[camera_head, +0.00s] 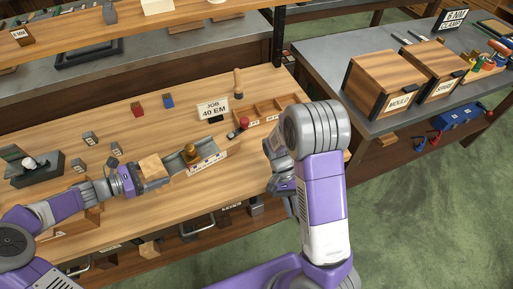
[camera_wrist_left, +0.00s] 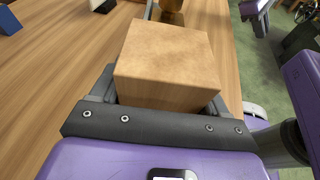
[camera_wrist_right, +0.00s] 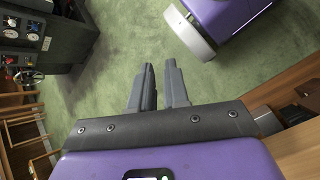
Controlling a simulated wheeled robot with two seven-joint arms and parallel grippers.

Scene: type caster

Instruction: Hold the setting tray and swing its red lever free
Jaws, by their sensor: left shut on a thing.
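The setting tray (camera_head: 207,161) appears to be the metal trough with a white label and brass piece on the bench. My left gripper (camera_head: 140,176) is shut on a pale wooden block (camera_head: 153,168) at the trough's left end. The block (camera_wrist_left: 168,65) fills the jaws in the left wrist view; whether it joins the tray is unclear. My right gripper (camera_head: 283,184) hangs near the bench's front edge, partly hidden by my arm. Its fingers (camera_wrist_right: 160,64) are empty with a narrow gap in the right wrist view.
A JOB 40 EM sign (camera_head: 212,108) and a divided wooden tray (camera_head: 268,113) stand behind. Red (camera_head: 137,109) and blue (camera_head: 168,101) blocks and small grey blocks lie further left. Wooden cases (camera_head: 380,85) stand on the right bench. Green floor lies under my right gripper.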

